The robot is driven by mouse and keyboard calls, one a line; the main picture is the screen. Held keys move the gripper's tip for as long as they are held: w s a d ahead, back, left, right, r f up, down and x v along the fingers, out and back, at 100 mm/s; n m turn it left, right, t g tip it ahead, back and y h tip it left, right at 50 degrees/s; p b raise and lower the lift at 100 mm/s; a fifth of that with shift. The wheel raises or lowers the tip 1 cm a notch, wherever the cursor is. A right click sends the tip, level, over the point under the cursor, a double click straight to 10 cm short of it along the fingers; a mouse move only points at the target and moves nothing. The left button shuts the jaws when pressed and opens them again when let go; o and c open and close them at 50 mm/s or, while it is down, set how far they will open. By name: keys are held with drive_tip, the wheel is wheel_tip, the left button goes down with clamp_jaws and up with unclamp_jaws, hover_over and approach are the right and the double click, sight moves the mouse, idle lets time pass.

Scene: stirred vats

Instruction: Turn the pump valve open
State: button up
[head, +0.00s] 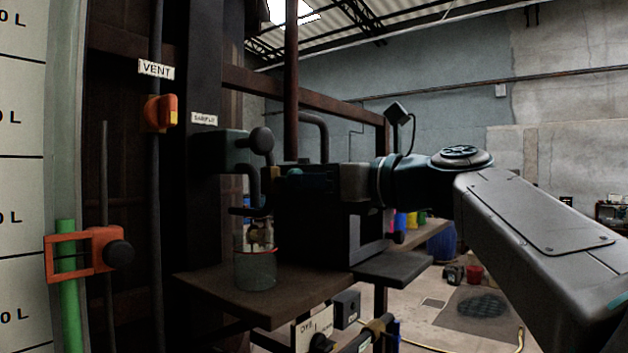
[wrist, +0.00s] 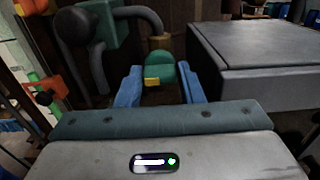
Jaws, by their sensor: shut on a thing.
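In the wrist view my gripper (wrist: 161,88) has its two blue fingers on either side of a rounded green handle (wrist: 160,70) with a yellow patch, apparently the pump valve's handle. The gripper is shut on it. A grey pipe (wrist: 150,18) with a yellowish collar bends down just behind the handle. In the head view my gripper (head: 290,181) reaches in from the right, in front of the pipework. The handle's exact turn cannot be told there because the gripper and the dark parts around it hide it.
A dark box (head: 318,232) stands beside the gripper, close on its right in the wrist view (wrist: 262,45). A sample tap (head: 232,150) with a black knob is to the left, above a glass beaker (head: 256,268) on a shelf (head: 215,284). An orange vent valve (head: 160,113) is farther left.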

drive_tip(key=shift+f+n+b, duration=0.1)
drive_tip(key=shift+n+b, duration=3.6)
drive_tip(key=shift+n, duration=5.3)
drive_tip(key=o, duration=0.7)
drive_tip(key=shift+s+d, duration=0.1)
drive_tip(key=shift+s, duration=0.05)
